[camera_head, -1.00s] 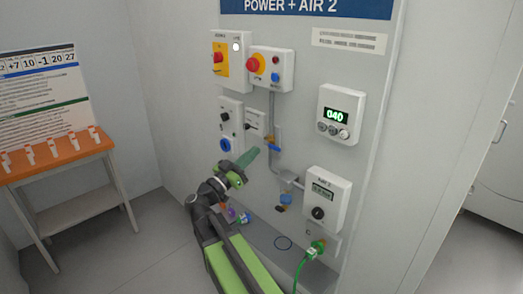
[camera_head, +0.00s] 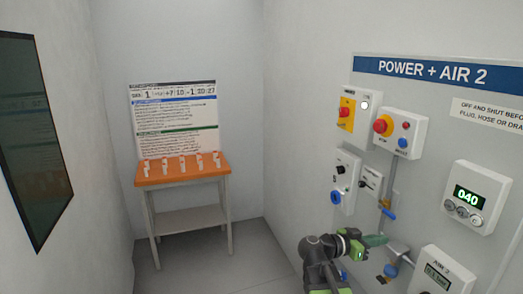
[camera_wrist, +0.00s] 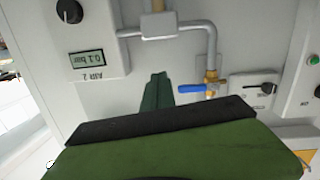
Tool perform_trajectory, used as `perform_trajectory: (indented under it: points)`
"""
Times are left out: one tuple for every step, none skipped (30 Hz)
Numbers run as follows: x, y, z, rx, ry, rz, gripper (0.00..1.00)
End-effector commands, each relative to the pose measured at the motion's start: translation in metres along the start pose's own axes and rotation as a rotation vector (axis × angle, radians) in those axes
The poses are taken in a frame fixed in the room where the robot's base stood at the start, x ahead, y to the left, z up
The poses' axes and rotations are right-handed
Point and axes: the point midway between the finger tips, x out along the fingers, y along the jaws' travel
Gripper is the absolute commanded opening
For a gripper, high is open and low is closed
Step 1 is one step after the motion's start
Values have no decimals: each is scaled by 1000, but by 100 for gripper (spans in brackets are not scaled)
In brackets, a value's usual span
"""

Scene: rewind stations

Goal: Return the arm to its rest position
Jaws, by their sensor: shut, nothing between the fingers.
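My gripper (camera_head: 375,241) shows at the lower right of the head view, on my green and dark arm in front of the panel. Its green fingers are closed together with nothing between them. In the wrist view the shut fingers (camera_wrist: 157,92) point toward the pipework on the panel. They appear apart from the blue-handled valve (camera_wrist: 192,88), which is just to their right. The lower part of my arm is cut off by the bottom edge of the head view.
The POWER + AIR 2 panel (camera_head: 430,72) carries switch boxes, a display reading 040 (camera_head: 467,197) and an air gauge box (camera_head: 443,275), close to my arm. An orange-topped table (camera_head: 182,170) with several small items stands at the back. The floor (camera_head: 205,262) between is clear.

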Motion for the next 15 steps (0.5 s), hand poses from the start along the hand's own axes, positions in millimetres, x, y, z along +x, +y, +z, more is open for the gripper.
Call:
perform_trajectory:
  points:
    - [0, 8, 17, -40, -107, 0, 0]
    - [-1, 11, 32, -76, -183, -6, 0]
    - [-6, 14, 55, -129, -295, -23, 0]
    - [-12, 16, 73, -175, -383, -42, 0]
    - [-21, 18, 91, -225, -473, -70, 0]
    - [-36, 20, 115, -297, -597, -122, 0]
    - [-49, 20, 132, -355, -689, -171, 0]
    - [-65, 20, 148, -413, -777, -230, 0]
    - [-88, 20, 167, -492, -886, -322, 0]
    - [-106, 19, 180, -548, -959, -399, 0]
    - [-124, 18, 190, -603, -1023, -481, 0]
    - [-148, 17, 201, -673, -1092, -594, 0]
    - [-164, 16, 207, -722, -1134, -681, 0]
    - [-179, 15, 210, -768, -1164, -762, 0]
    - [-193, 14, 213, -820, -1185, -853, 0]
